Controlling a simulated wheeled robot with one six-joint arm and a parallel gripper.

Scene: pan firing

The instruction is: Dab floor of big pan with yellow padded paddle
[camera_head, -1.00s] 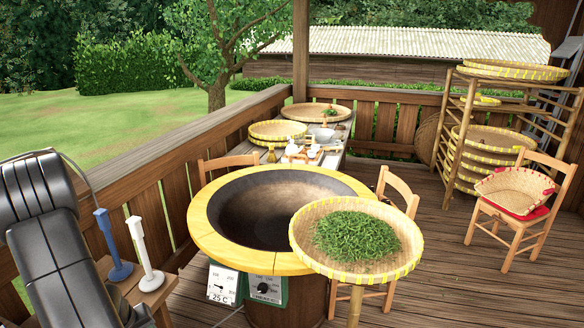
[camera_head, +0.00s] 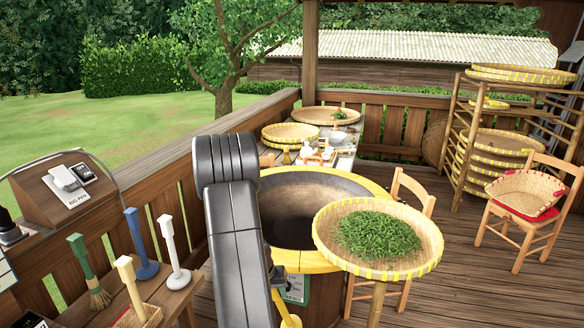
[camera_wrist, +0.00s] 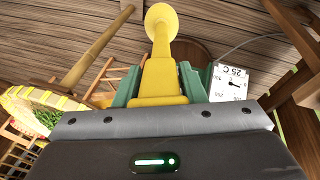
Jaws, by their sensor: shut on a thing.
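The yellow padded paddle (camera_wrist: 158,72) is held in my gripper (camera_wrist: 160,82), between its green fingers in the wrist view. Its round pad (camera_wrist: 161,20) points away from the gripper over wooden floorboards. In the head view a yellow piece of it (camera_head: 288,318) shows low beside my arm, below the pan's rim; the gripper itself is mostly hidden there. The big pan (camera_head: 305,205) has a dark, empty-looking bowl and a yellow rim (camera_head: 365,190). My arm hides its left part. The paddle is apart from the pan floor.
A wicker tray of green leaves (camera_head: 426,246) on a post overlaps the pan's right front. A side table at left holds a blue tool (camera_head: 138,245), a white tool (camera_head: 170,250) and a green-handled brush (camera_head: 85,270). Chairs and a tray rack stand at right.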

